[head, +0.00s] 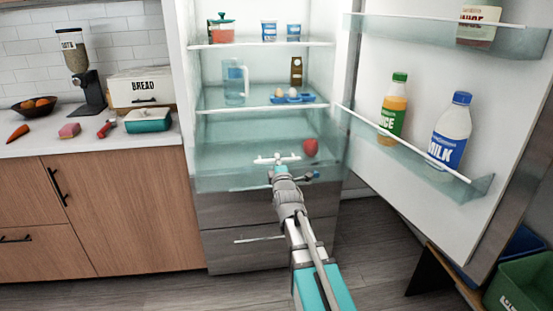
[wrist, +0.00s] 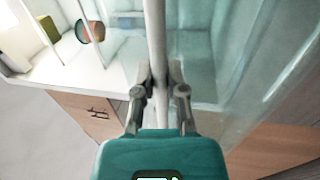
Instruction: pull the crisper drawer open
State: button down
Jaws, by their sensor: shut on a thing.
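The crisper drawer (head: 228,168) is a clear, teal-tinted box low in the open fridge, above the grey lower fronts. A red apple (head: 310,147) shows at its right side. A short white handle (head: 291,158) sits at the drawer's front. My gripper (head: 279,166) reaches it from the front and is shut on it. In the wrist view the handle (wrist: 157,38) is a pale bar running between the two fingers of my gripper (wrist: 160,78). My gripper hides part of the drawer front. I cannot tell whether the drawer stands slightly out.
The fridge door (head: 440,200) stands wide open at the right, with juice (head: 393,110) and milk (head: 450,130) in its bin. Shelves above the drawer hold an egg tray (head: 292,97) and a pitcher (head: 235,82). A counter (head: 90,142) is at the left. A green bin (head: 522,288) stands at lower right.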

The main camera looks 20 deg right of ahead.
jog(key=shift+s, duration=0.4)
jog(key=c, duration=0.7)
grip_release()
